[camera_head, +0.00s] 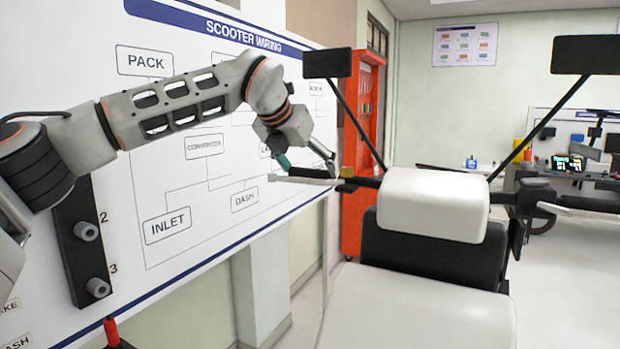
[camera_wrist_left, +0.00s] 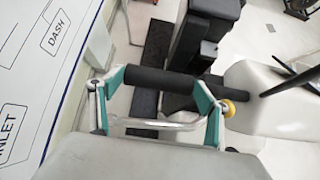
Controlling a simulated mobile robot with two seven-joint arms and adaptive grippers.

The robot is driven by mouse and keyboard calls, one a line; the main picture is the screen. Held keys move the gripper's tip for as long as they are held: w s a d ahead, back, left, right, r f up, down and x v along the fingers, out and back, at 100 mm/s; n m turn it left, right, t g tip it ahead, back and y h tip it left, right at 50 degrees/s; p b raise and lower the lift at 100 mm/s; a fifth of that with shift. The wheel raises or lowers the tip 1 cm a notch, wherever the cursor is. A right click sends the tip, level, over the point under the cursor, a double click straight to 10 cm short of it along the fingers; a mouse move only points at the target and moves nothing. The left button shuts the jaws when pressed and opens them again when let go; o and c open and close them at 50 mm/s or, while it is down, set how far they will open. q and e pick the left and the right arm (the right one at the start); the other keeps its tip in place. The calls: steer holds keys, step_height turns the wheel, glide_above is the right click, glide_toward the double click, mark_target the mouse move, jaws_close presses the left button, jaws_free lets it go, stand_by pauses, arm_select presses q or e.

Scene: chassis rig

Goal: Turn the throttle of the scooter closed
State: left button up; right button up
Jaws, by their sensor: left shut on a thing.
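The scooter's white handlebar cover (camera_head: 433,204) is at centre right in the head view. Its left bar has a dark throttle grip (camera_wrist_left: 160,79), seen clearly in the left wrist view as a black cylinder. My left gripper (camera_head: 308,166) is at this bar end in the head view. In the left wrist view its teal fingers (camera_wrist_left: 158,88) are spread wide and shut on the grip, one near each end. A pale lever (camera_wrist_left: 158,124) runs beside the grip. A yellow part (camera_head: 347,172) sits just inboard of it. My right gripper is out of view.
A scooter wiring board (camera_head: 205,145) stands close behind my left arm. The left mirror (camera_head: 327,63) rises on a black stem near the gripper; the right mirror (camera_head: 585,54) stands opposite. A red cabinet (camera_head: 365,130) is behind.

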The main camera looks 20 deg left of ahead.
arm_select(q)
steer(key=shift+s+f+t+b, duration=0.1)
steer(key=shift+f+t+b, duration=0.35)
steer(key=shift+t+b, duration=0.5)
steer(key=shift+s+r+t+b, duration=0.1)
steer(key=shift+r+t+b, duration=0.15)
steer(key=shift+b, duration=0.1)
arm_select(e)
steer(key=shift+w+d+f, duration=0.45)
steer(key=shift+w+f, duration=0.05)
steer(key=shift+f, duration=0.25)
arm_select(q)
steer(key=o, duration=1.1)
steer(key=shift+f, duration=0.1)
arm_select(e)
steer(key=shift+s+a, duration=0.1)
arm_select(q)
steer(key=v, duration=1.2)
steer(key=shift+a, duration=0.2)
